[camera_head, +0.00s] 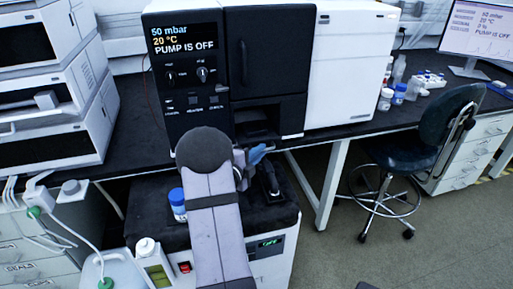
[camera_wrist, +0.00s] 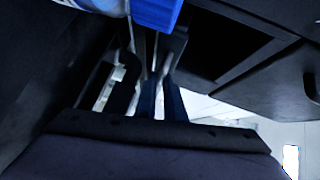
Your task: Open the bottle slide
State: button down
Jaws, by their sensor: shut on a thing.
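In the head view, my gripper (camera_head: 262,151) is partly hidden behind my arm. It is just below the dark slot (camera_head: 257,122) in the black instrument front. The bottle slide (camera_head: 268,134) appears as a black ledge at the bottom of that slot, with its front partly covered. My gripper is shut on a part of it, but the contact is not clear. In the wrist view, the dark blue fingers (camera_wrist: 160,85) are close together around something narrow and dark. A bright blue and white object (camera_wrist: 158,12) is at the top edge, cut off.
A dark recess (camera_wrist: 222,45) opens beside the fingers. Below the slot stands a lower unit with a black top (camera_head: 155,226), bearing a blue-capped bottle (camera_head: 178,203) and a black upright part (camera_head: 267,180). A chair (camera_head: 425,135) stands at the right.

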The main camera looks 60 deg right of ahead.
jog(key=s+a+b, duration=0.2)
jog(key=s+a, duration=0.5)
jog(key=shift+s, duration=0.1)
jog(key=c, duration=1.8)
grip_release()
jog(key=shift+c, duration=0.2)
jog(key=shift+a, duration=0.15)
jog(key=a+r+p, duration=0.1)
jog(key=a+p, duration=0.5)
jog(key=shift+a, duration=0.4)
